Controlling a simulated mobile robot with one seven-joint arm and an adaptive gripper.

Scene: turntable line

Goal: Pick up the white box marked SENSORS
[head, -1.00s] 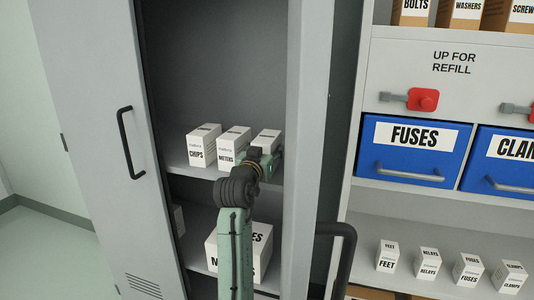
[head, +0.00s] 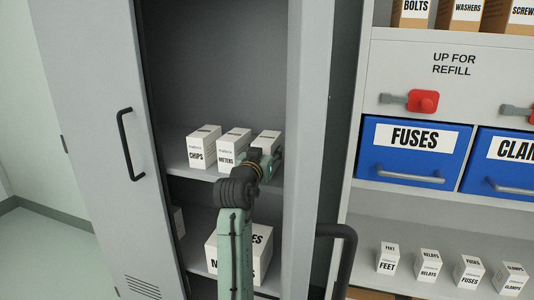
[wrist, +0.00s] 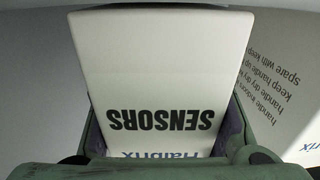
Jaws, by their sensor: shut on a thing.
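The white box marked SENSORS (wrist: 160,80) fills the middle of the wrist view, its lettering upside down there. My gripper (wrist: 165,130) has a finger at each side of it and is shut on it. In the head view the white box (head: 268,138) stands at the right end of a row on the cabinet's upper shelf, partly hidden by my gripper (head: 267,162). Its label cannot be read in the head view. Whether the box touches the shelf cannot be told.
A box marked METERS (head: 234,145) and one marked CHIPS (head: 203,146) stand to the left on the same shelf (head: 182,165). A larger white box (head: 225,247) sits below.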

